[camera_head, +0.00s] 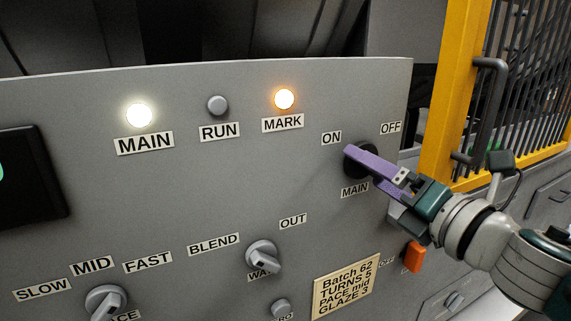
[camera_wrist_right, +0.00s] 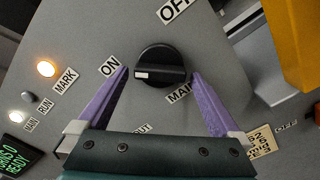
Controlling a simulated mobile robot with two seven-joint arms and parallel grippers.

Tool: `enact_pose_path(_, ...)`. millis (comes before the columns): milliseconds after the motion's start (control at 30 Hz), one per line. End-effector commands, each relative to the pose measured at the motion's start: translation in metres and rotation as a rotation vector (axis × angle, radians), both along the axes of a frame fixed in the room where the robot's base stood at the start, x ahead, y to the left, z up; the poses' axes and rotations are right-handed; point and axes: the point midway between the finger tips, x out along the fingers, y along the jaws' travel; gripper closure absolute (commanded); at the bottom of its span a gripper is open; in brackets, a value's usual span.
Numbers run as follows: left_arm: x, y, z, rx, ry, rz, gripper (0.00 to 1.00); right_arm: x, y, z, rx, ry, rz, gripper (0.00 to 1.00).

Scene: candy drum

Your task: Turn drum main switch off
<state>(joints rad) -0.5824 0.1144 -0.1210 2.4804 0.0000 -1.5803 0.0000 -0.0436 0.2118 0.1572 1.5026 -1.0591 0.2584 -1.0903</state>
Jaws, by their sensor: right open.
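The drum main switch (camera_head: 355,169) is a round black rotary knob on the grey panel, above its MAIN label and between the ON and OFF labels. In the right wrist view the knob (camera_wrist_right: 160,62) shows a white mark on the side toward the ON label (camera_wrist_right: 110,65). My right gripper (camera_head: 364,166) has purple fingers and reaches in from the right. It is open, with its fingers (camera_wrist_right: 160,76) on either side of the knob. I cannot tell whether they touch it. Part of the knob is hidden in the head view. My left gripper is not in view.
The MAIN lamp (camera_head: 139,115) glows white and the MARK lamp (camera_head: 284,99) glows orange; the RUN lamp (camera_head: 217,105) is dark. The BLEND/OUT knob (camera_head: 263,254) and an orange switch (camera_head: 414,257) lie below. A yellow guard frame (camera_head: 457,90) stands at right.

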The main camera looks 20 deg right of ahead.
Motion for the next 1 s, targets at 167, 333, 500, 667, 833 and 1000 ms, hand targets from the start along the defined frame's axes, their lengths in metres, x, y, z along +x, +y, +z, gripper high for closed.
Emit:
enact_pose_path(167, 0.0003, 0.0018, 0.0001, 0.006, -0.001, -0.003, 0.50, 0.0016, 0.0005, -0.0001, 0.000, 0.000, 0.000, 0.00)
enact_pose_path(333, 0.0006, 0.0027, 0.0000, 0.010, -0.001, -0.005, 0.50, 0.0013, 0.0003, -0.0001, 0.000, 0.000, 0.000, 0.08)
enact_pose_path(500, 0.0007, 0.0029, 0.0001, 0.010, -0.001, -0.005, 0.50, 0.0012, 0.0002, -0.0001, 0.000, 0.000, 0.000, 0.27)
enact_pose_path(667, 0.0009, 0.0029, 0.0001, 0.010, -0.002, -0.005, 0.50, 0.0012, 0.0002, 0.0000, 0.000, 0.000, 0.000, 0.45)
enact_pose_path(833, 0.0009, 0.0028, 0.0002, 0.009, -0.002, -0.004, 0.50, 0.0011, 0.0002, 0.0000, 0.000, 0.000, 0.000, 0.64)
enact_pose_path(1000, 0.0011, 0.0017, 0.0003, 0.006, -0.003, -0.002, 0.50, 0.0012, 0.0002, 0.0001, 0.000, 0.000, 0.000, 0.78)
